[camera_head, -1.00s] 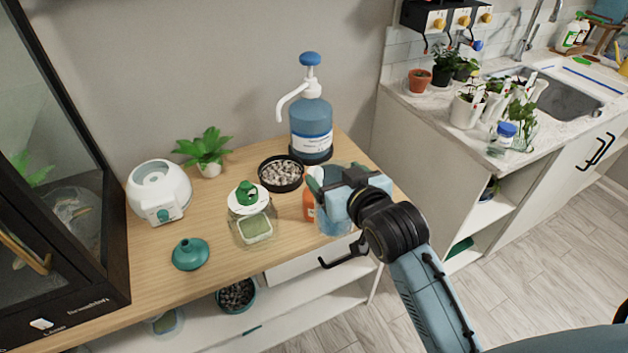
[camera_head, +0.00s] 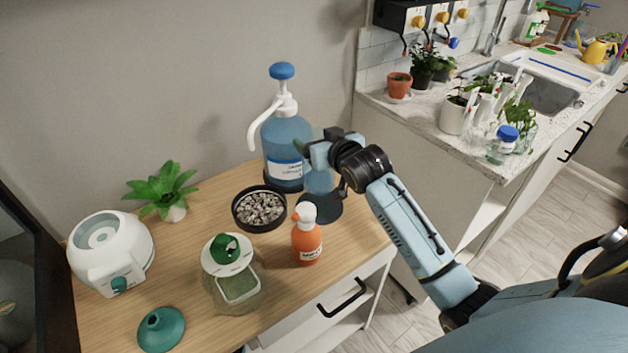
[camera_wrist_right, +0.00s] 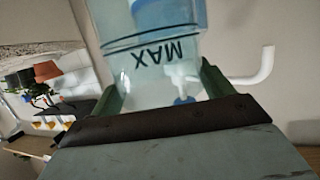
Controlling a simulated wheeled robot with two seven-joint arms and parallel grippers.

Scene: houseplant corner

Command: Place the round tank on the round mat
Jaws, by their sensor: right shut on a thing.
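The round tank (camera_head: 318,180) is a clear, bluish cylinder next to the big blue pump jug. My right gripper (camera_head: 318,150) is shut on its upper part. In the right wrist view, the tank (camera_wrist_right: 150,60) shows a MAX line and stands between the two green fingers (camera_wrist_right: 160,88). The round mat (camera_head: 325,208) is a dark disc on the wooden top, directly below the tank and partly hidden by it. I cannot tell whether the tank's base touches the mat. My left gripper is not in view.
The blue pump jug (camera_head: 285,145) is close on the left. A black bowl of pebbles (camera_head: 260,208) and an orange spray bottle (camera_head: 306,240) stand in front. A white-and-green container (camera_head: 228,255) is farther left. The sink counter (camera_head: 450,140) lies to the right.

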